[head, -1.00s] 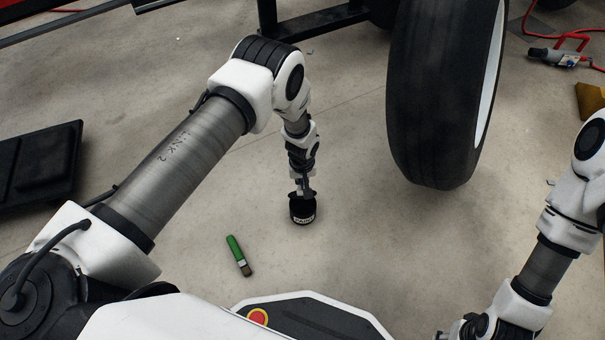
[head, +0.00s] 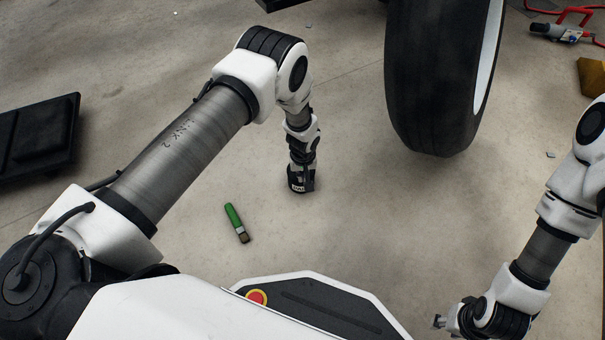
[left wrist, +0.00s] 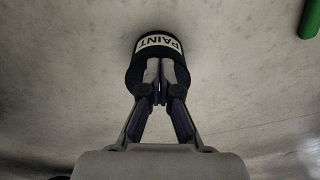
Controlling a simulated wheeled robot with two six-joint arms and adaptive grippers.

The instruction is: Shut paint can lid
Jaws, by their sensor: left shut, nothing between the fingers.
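The black paint can (head: 298,188) with a white label stands on the concrete floor, mostly covered by my left arm in the head view. In the left wrist view the can (left wrist: 159,44) shows its PAINT label in front of my fingers. My left gripper (left wrist: 160,92) is shut and empty, its tips over or against the can; I cannot tell if they touch. The lid cannot be made out apart from the can, so its angle is unclear. My right gripper (head: 439,321) is low at the right, small and partly hidden by its own arm, away from the can.
A green-handled paintbrush (head: 235,220) lies on the floor left of the can. A large tire (head: 440,80) stands to the right and behind. A black flat object (head: 38,135) lies at far left.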

